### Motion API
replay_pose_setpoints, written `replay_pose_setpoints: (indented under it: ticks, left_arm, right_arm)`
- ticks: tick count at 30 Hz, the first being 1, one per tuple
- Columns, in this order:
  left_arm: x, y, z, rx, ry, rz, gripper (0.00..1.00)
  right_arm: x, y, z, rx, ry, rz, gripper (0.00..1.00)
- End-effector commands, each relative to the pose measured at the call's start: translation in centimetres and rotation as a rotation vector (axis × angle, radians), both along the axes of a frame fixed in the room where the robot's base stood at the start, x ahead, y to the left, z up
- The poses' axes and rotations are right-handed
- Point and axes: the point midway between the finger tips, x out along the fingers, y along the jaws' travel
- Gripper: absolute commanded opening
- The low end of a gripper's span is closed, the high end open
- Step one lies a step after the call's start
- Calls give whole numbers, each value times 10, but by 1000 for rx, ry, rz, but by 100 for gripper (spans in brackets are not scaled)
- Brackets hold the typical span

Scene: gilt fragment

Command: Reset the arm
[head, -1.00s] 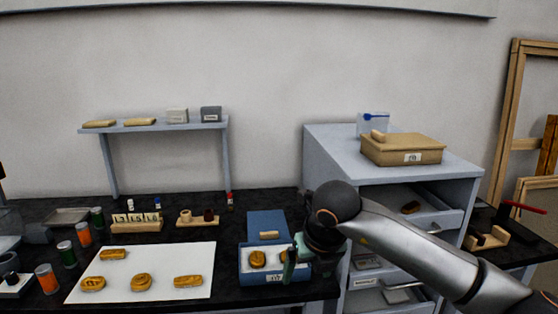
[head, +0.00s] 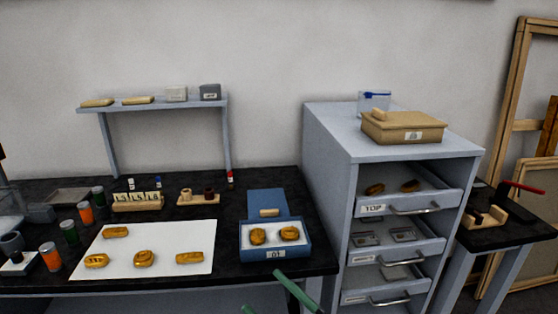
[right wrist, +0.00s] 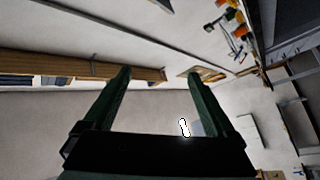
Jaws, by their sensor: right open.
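My right gripper (head: 262,291) shows only as green fingers at the bottom edge of the head view, in front of the table and below the blue box (head: 275,253). The right wrist view shows its two fingers (right wrist: 160,74) wide apart with nothing between them. The blue box stands open on the black table and holds two gilt pieces (head: 258,236) (head: 289,233) side by side. The gripper is apart from the box. The rest of my right arm is out of the head view. My left gripper is not in view.
A white sheet (head: 150,240) with several gilt pieces lies left of the box. A grey cabinet (head: 327,180) stands to the right, its top drawer (head: 412,206) pulled out. A tan box (head: 403,128) sits on top. Jars (head: 69,232) stand at the left.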

Motion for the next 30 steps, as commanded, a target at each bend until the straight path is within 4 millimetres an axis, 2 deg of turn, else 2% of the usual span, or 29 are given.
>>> replay_pose_setpoints:
  ticks: [1, 4, 6, 8, 9, 12, 15, 18, 19, 20, 21, 24, 30]
  left_arm:
    - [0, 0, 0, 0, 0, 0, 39]
    - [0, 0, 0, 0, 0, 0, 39]
    - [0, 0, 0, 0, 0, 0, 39]
    - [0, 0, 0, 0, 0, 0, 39]
    - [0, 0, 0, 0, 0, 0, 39]
    - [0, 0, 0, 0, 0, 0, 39]
    - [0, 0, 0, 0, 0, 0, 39]
    - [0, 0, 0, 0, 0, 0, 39]
    - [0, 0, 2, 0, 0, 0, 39]
    - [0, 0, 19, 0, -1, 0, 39]
    - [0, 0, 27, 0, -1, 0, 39]
    - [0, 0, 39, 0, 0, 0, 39]
    - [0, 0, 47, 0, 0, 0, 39]
  right_arm:
    - [1, -21, -27, 46, 127, -86, 91]
    - [-2, -64, -82, 110, 367, -248, 91]
    - [-15, -92, -126, 140, 543, -353, 91]
    - [-32, -114, -162, 156, 683, -431, 91]
    - [-46, -126, -185, 160, 775, -476, 91]
    - [-85, -151, -232, 170, 980, -566, 91]
    - [-128, -169, -271, 170, 1162, -634, 91]
    - [-172, -183, -300, 167, 1324, -683, 91]
    - [-183, -185, -304, 167, 1363, -692, 91]
    - [-176, -184, -283, 169, 1343, -685, 91]
    - [-174, -183, -274, 169, 1336, -684, 91]
    - [-174, -183, -262, 168, 1336, -683, 91]
    - [-173, -183, -254, 168, 1335, -683, 91]
